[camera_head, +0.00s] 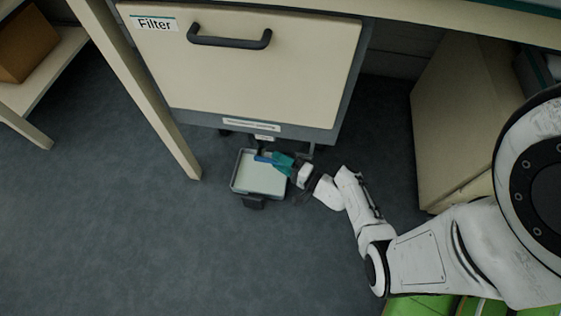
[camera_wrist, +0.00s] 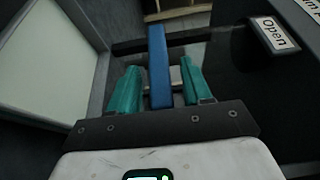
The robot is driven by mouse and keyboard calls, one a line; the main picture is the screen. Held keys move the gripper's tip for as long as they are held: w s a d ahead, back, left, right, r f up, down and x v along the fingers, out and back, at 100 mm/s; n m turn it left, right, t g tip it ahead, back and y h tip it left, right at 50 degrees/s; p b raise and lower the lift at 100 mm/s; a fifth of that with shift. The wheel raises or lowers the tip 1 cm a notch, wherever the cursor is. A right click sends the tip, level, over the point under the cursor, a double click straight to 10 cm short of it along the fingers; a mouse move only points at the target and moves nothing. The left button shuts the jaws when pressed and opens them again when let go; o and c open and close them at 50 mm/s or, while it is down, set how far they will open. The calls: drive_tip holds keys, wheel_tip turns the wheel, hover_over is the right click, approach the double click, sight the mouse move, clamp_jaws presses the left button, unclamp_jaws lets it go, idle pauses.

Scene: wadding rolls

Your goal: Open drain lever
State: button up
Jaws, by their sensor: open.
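The blue drain lever (camera_wrist: 159,68) stands between the two teal fingers of my gripper (camera_wrist: 158,88) in the wrist view. A gap shows between the lever and each finger, more clearly on the right. In the head view the lever (camera_head: 264,159) is a small blue bar under the filter cabinet, and my gripper (camera_head: 277,161) reaches it from the right. The gripper is open. A label reading "Open" (camera_wrist: 273,34) is to the right of the lever in the wrist view. A shallow tray (camera_head: 257,178) lies on the floor below the lever.
The filter cabinet (camera_head: 245,65) with a dark handle (camera_head: 230,42) hangs above my gripper. A table leg (camera_head: 150,105) stands left of it. A beige cabinet (camera_head: 462,120) is at the right. The floor (camera_head: 120,230) at left front is clear.

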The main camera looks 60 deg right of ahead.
clamp_jaws()
idle(0.3)
drive_tip(key=shift+r, duration=0.1)
